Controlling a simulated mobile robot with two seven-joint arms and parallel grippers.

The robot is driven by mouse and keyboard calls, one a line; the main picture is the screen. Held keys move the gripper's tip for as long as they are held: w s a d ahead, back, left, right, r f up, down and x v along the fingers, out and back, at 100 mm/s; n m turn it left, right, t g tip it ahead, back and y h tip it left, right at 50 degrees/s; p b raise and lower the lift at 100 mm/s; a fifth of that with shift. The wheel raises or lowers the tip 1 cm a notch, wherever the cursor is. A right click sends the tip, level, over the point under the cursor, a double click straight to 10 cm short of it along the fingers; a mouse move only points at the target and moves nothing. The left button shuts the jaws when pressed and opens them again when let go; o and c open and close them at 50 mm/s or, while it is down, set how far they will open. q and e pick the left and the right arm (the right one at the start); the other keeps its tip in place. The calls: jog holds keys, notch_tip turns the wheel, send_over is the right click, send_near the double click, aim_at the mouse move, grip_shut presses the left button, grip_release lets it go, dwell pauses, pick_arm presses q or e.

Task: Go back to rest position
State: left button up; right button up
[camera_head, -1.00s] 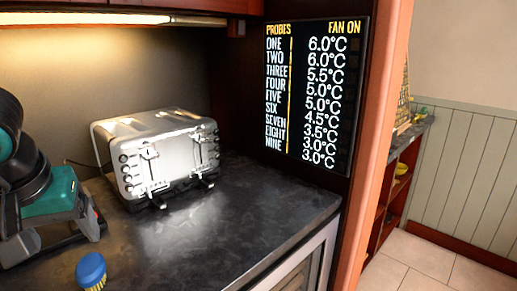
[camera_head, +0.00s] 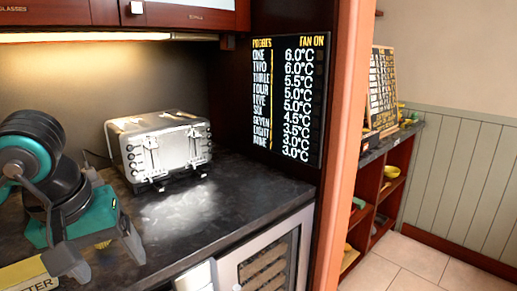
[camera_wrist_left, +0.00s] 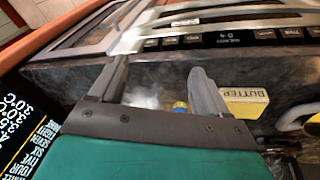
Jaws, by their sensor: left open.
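My left gripper (camera_head: 98,252) is at the lower left in the head view, over the dark counter. It has a teal body and dark grey fingers. The left wrist view shows the two fingers (camera_wrist_left: 160,88) spread apart with nothing held between them. A small blue and yellow object (camera_wrist_left: 180,107) shows beyond the fingers in that view. A yellow box marked BUTTER (camera_wrist_left: 245,103) lies beside the right finger there; it also shows at the bottom left of the head view (camera_head: 30,274). My right gripper is not in view.
A silver toaster (camera_head: 165,148) stands at the back of the counter (camera_head: 225,200). A dark temperature board (camera_head: 290,98) hangs right of it. Below is a glass-fronted appliance (camera_head: 265,265). An appliance with a dark display (camera_wrist_left: 240,37) shows in the wrist view. Open tiled floor (camera_head: 425,262) is at right.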

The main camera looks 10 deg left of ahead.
pick_arm(q)
jog(key=s+d+r+n+g+h, duration=0.2)
jog(key=d+n+g+h, duration=0.2)
jog(key=d+n+h, duration=1.2)
jog(key=w+f+n+t+h+p, duration=0.15)
jog(key=w+n+t, duration=0.25)
jog(key=n+t, duration=0.5)
jog(key=w+f+n+t, duration=0.2)
jog(key=w+n+t, duration=0.3)
jog(key=n, duration=0.6)
jog(key=a+f+n+t+y, duration=0.45)
jog(key=f+n+y, duration=0.6)
jog(key=n, duration=0.35)
jog(key=s+a+f+n+g+y, duration=0.1)
jog(key=s+f+n+g, duration=0.1)
jog(key=f, duration=0.5)
jog(key=s+a+f+n+g+y, duration=0.1)
jog(key=s+f+n+g+y, duration=0.1)
jog(key=s+f+n, duration=0.3)
jog(key=s+a+f+n+g+y, duration=0.1)
jog(key=s+f+n+g+y, duration=0.1)
jog(key=f+n, duration=0.4)
notch_tip(320, 180, down, 3)
jog(key=shift+s+r+g+p, duration=0.2)
jog(key=shift+s+g+p, duration=0.15)
jog(key=shift+s, duration=0.55)
